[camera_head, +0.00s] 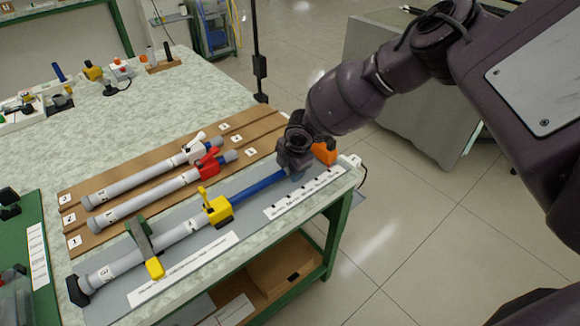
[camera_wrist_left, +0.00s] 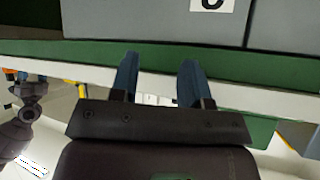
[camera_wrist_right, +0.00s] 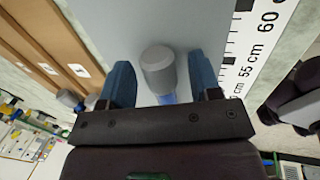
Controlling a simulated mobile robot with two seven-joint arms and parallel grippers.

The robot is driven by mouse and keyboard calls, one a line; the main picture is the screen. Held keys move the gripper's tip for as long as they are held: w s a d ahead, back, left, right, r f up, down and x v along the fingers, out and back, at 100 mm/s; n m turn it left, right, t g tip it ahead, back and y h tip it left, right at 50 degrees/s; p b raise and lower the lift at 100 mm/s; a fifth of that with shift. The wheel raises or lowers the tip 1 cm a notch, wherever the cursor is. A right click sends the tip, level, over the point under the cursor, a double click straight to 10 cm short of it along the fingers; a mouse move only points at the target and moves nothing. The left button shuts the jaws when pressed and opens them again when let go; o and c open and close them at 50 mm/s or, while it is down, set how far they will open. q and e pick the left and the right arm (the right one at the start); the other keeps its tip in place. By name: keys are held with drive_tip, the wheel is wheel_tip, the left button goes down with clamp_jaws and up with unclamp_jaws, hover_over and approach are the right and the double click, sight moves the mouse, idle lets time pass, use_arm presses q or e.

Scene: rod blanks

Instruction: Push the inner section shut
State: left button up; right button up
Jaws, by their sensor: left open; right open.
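The rod in the front fixture has a grey outer tube (camera_head: 170,234), a yellow clamp (camera_head: 217,209) with its lever sticking up, and a blue inner section (camera_head: 258,187) drawn out to the right. My right gripper (camera_head: 297,172) is at the right end of the blue section and partly hides it. In the right wrist view, a grey end cap (camera_wrist_right: 158,68) with a bit of blue shows between the open fingers (camera_wrist_right: 163,85); contact cannot be told. My left gripper (camera_wrist_left: 158,68) is open and empty in the left wrist view, and is not in the head view.
A white ruler strip (camera_head: 305,192) runs along the front right of the fixture. Behind lie rods with a red clamp (camera_head: 208,161) and a white clamp (camera_head: 195,149) on a brown board (camera_head: 255,135). A green holder with a yellow knob (camera_head: 154,268) straddles the front tube.

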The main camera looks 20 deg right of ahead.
sight(243, 194)
drive_tip(key=shift+c, duration=0.9)
clamp_jaws()
drive_tip(key=shift+a, duration=0.2)
drive_tip(key=shift+s+a, duration=0.35)
drive_tip(key=shift+a, duration=0.4)
drive_tip(key=s+a+p, duration=0.1)
drive_tip(key=a, duration=0.2)
drive_tip(key=s+a, duration=0.1)
drive_tip(key=a, duration=0.3)
drive_tip(key=s+a+p, duration=0.1)
drive_tip(key=s+a, duration=0.1)
drive_tip(key=a, duration=0.2)
drive_tip(key=shift+a+p, duration=0.25)
drive_tip(key=shift+p, duration=0.05)
drive_tip(key=shift+s+a, duration=0.25)
drive_tip(key=shift+a, duration=0.25)
